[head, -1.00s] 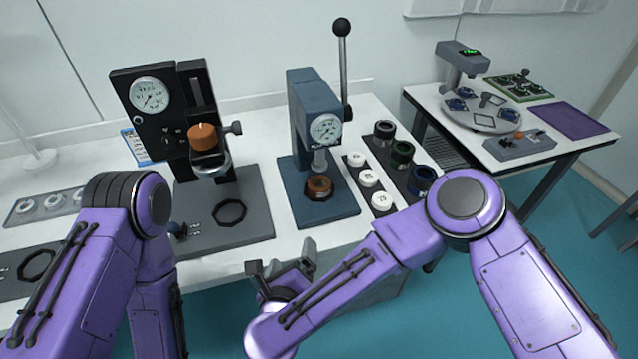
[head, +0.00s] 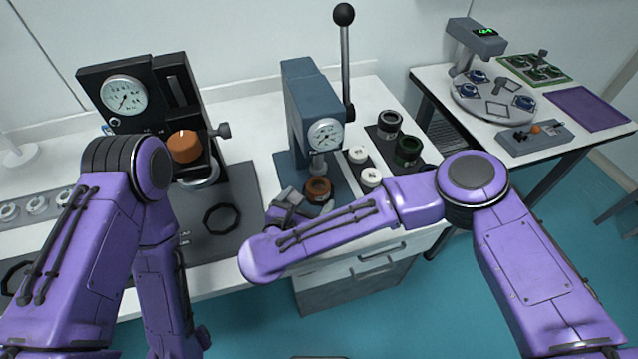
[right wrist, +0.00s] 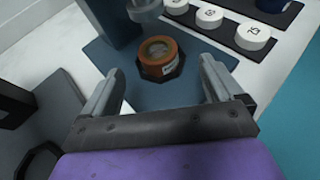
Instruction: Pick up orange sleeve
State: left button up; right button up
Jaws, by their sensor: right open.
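The orange sleeve (head: 318,187) is a short ring on the base of the blue-grey lever press, under its ram. In the right wrist view the orange sleeve (right wrist: 158,52) sits upright in a dark octagonal holder, with a small white label on its side. My right gripper (head: 303,194) is beside the sleeve at the front of the press; in the right wrist view my right gripper (right wrist: 160,85) is open and empty, with its fingers spread and the sleeve ahead between them, apart from both. My left arm shows in the head view, but its gripper does not.
The lever press (head: 311,115) rises behind the sleeve. A black gauge press (head: 178,75) with an orange cylinder (head: 184,146) stands left. White numbered discs (head: 371,177) and dark rings (head: 408,151) lie right. A side table (head: 540,160) holds a turntable device.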

aim_at(318, 186)
jog(key=p+x, duration=0.2)
jog(key=x, duration=0.4)
jog(key=shift+w+a+r, duration=0.1)
jog(key=shift+a, duration=0.05)
jog(key=c, duration=1.3)
